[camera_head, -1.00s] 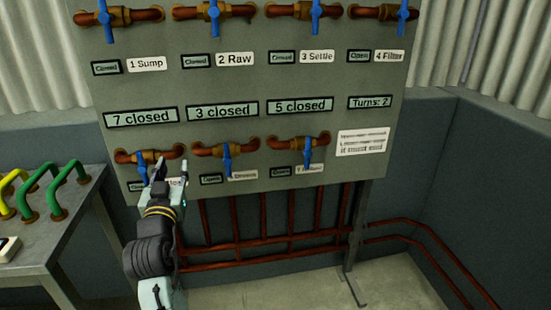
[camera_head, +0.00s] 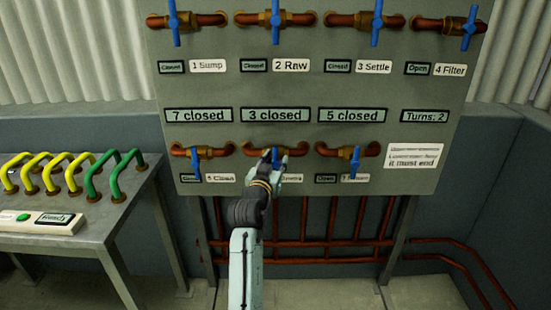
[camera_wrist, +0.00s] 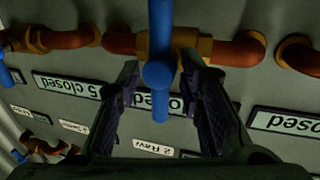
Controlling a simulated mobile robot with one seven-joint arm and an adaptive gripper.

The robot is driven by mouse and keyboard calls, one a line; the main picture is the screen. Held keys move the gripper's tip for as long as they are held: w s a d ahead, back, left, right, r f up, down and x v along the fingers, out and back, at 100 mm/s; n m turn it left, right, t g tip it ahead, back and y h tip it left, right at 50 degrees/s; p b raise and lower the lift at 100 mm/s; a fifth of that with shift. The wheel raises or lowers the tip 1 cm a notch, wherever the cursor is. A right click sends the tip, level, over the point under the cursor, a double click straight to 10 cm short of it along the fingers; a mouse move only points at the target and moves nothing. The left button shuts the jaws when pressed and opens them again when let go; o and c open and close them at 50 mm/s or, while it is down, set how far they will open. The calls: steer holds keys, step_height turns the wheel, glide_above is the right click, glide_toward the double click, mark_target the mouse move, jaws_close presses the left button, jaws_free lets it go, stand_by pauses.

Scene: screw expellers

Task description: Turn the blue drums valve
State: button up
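The middle valve of the lower row has a blue lever (camera_head: 276,158) on a brass body; its name label (camera_head: 291,178) is partly hidden and hard to read. My gripper (camera_head: 273,160) is in front of this valve and covers part of its lever. In the wrist view, which is upside down, the blue lever (camera_wrist: 160,75) stands between the two spread dark fingers of my gripper (camera_wrist: 159,70). There are visible gaps between the lever and both fingers. The brass body (camera_wrist: 190,42) is beyond the fingertips.
Lower valves stand left (camera_head: 197,155) and right (camera_head: 353,158); an upper row of valves runs above. Signs read "7 closed" (camera_head: 196,115), "3 closed" (camera_head: 275,115), "5 closed" (camera_head: 352,115) and "Turns: 2" (camera_head: 427,115). A table (camera_head: 95,240) with yellow and green handles is left. Red pipes (camera_head: 330,242) run below.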

steer(key=shift+w, duration=0.2)
steer(key=shift+d, duration=0.15)
jaws_close()
stand_by(0.3)
